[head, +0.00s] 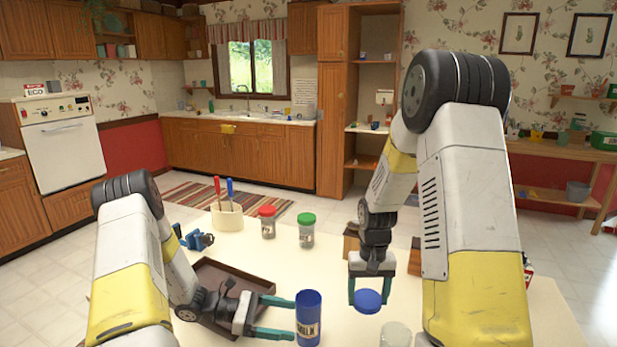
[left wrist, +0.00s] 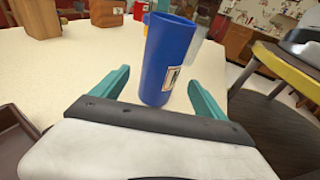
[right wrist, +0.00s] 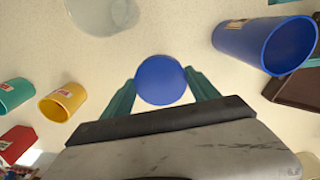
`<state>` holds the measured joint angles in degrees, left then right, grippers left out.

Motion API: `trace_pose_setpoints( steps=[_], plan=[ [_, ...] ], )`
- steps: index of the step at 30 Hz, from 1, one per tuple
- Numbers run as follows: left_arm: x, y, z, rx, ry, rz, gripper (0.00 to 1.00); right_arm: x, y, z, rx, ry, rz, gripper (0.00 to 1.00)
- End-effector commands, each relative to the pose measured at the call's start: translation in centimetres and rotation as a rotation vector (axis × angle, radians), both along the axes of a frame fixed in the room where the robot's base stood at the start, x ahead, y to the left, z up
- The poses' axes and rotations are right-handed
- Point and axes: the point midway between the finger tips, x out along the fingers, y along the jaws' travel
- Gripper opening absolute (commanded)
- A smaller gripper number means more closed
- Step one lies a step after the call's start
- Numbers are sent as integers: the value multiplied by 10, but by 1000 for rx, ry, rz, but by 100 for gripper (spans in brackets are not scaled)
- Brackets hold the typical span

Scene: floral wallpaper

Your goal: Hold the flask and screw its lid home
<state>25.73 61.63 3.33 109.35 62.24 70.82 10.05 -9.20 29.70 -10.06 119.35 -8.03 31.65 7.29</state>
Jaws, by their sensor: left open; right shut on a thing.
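The flask (head: 308,322) is a blue, open-topped cylinder with a MILK label, upright on the cream table. It also shows in the left wrist view (left wrist: 168,60). My left gripper (head: 291,318) is open and level, its fingertips at the flask's near side; the flask stands ahead between them, not clamped. The lid (head: 367,301) is a round blue disc. My right gripper (head: 368,290) points down and is shut on the lid, to the right of the flask. In the right wrist view the lid (right wrist: 161,80) sits between both fingertips, and the flask (right wrist: 262,45) stands apart from it.
A brown tray (head: 232,268) lies behind my left gripper. Jars with red (head: 267,224) and green (head: 306,232) lids and a holder (head: 228,218) stand further back. A clear glass (head: 396,334) is near the lid. The right wrist view shows yellow (right wrist: 64,102) and teal (right wrist: 15,95) cups.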

Motion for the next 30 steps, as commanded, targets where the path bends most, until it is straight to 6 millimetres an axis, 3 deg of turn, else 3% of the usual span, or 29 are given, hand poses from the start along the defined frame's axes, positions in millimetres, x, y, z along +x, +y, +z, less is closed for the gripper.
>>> trace_pose_setpoints(
  steps=[12,26,30],
  plan=[
    [-1,-51,-10,0,0,-2,84,0,0,0,0,0,0,31],
    [0,-59,-12,2,0,0,84,0,0,0,0,0,0,31],
    [0,-59,-12,2,0,0,56,0,0,0,0,0,0,31]
  ],
)
